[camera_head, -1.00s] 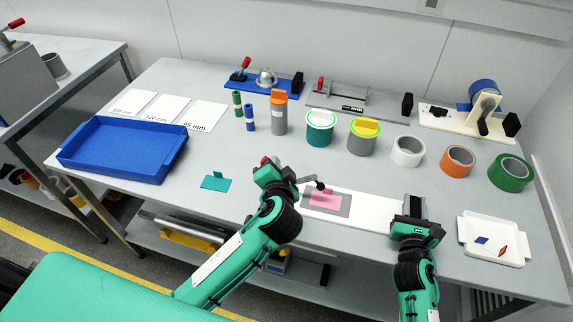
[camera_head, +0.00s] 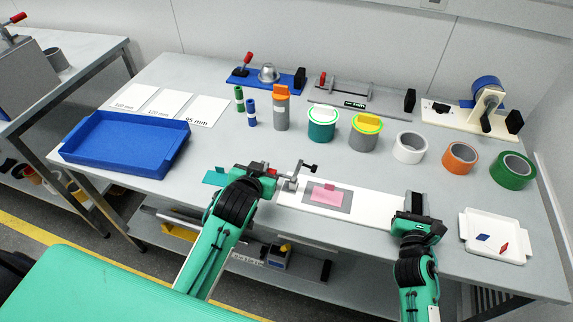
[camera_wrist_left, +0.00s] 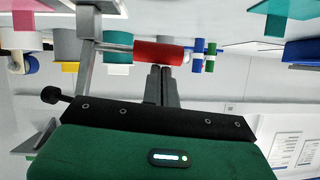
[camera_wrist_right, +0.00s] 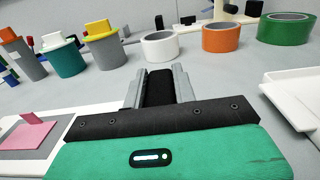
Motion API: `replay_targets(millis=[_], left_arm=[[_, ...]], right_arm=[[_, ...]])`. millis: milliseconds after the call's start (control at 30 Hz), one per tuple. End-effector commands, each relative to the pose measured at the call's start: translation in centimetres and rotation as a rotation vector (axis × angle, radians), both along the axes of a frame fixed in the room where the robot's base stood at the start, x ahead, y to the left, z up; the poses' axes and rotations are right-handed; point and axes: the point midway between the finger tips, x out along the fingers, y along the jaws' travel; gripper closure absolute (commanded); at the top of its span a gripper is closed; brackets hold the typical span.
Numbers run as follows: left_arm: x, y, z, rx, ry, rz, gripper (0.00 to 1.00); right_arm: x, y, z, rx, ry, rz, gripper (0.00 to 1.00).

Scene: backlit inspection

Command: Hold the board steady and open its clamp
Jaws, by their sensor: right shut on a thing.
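The white board (camera_head: 375,206) lies along the front of the table and carries a pink piece (camera_head: 327,196) on a grey rectangle. The clamp (camera_head: 291,180) stands at its left end; its arm is raised and its black tip (camera_head: 313,167) is up off the board. The clamp's red handle (camera_wrist_left: 158,52) shows across the fingertips in the left wrist view. My left gripper (camera_head: 268,170) is at that handle, with its fingers close together; whether they touch it is unclear. My right gripper (camera_head: 413,207) is shut on the black block (camera_wrist_right: 160,86) at the board's right end.
A white tray (camera_head: 466,238) with a blue and a red piece lies to the right of my right gripper. A teal piece (camera_head: 213,178) lies left of my left gripper, partly hidden. A blue tray (camera_head: 75,155) is further left. Cans and tape rolls (camera_head: 410,147) stand behind.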

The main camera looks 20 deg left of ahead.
Motion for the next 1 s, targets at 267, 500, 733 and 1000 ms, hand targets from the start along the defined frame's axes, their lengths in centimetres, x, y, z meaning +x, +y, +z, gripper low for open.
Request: replay_targets(millis=[267,500,733,1000], left_arm=[[0.0,0.1,-0.3,0.002,0.002,0.0,1.0],[0.0,0.1,-0.3,0.004,0.002,0.001,1.0],[0.2,0.1,0.6,0.002,-0.002,0.0,1.0],[-1.3,0.0,4.6,0.002,0.0,0.0,1.0]], right_arm=[[-0.1,-0.1,-0.4,-0.001,0.008,-0.003,1.0],[-0.1,-0.1,-0.4,-0.001,0.008,-0.003,1.0],[-0.1,-0.1,-0.4,-0.001,0.008,-0.003,1.0],[-0.1,-0.1,-0.4,-0.001,0.008,-0.003,1.0]])
